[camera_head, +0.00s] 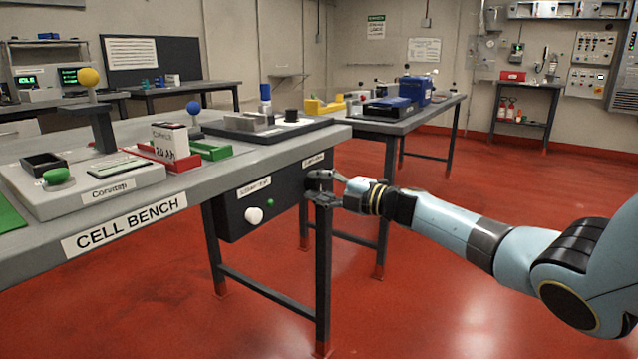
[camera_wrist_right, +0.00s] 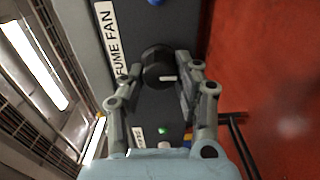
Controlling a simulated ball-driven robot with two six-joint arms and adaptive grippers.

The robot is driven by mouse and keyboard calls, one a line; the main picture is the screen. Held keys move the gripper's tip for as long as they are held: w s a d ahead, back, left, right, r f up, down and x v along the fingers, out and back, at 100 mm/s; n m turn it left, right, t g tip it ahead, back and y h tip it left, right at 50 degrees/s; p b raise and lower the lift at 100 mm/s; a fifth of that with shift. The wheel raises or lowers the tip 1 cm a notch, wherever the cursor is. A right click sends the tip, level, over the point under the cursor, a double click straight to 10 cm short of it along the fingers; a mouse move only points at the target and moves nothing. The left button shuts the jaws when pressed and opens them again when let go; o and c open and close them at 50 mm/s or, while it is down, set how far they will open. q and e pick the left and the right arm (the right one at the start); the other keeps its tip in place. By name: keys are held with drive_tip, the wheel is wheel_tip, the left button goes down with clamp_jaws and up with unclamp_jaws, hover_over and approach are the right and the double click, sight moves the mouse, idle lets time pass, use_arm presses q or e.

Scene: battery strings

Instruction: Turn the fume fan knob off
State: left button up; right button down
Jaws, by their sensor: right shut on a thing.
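The fume fan knob (camera_wrist_right: 157,62) is a round black knob with a white mark, on a dark panel beside the "FUME FAN" label (camera_wrist_right: 118,42) in the right wrist view. My right gripper (camera_wrist_right: 160,76) is shut on the knob, with one finger on each side of it. In the head view my right gripper (camera_head: 322,181) is at the right end of the dark control box (camera_head: 237,207) under the cell bench, and it hides the knob there. My left gripper is not in view.
The control box also has a white knob (camera_head: 254,215) and a small green light (camera_head: 270,202). The cell bench (camera_head: 225,165) carries trays, blocks and ball-topped posts above my right gripper. A bench leg (camera_head: 323,270) stands just below the gripper. The red floor to the right is clear.

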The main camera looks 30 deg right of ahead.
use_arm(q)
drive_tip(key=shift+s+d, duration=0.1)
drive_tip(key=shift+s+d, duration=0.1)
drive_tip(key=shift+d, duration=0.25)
use_arm(e)
drive_tip(key=c, duration=1)
unclamp_jaws()
drive_tip(key=shift+d, duration=0.1)
drive_tip(key=shift+o, duration=0.2)
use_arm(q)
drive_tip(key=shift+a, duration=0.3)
use_arm(e)
drive_tip(key=v, duration=1.2)
drive_tip(key=shift+f, duration=0.1)
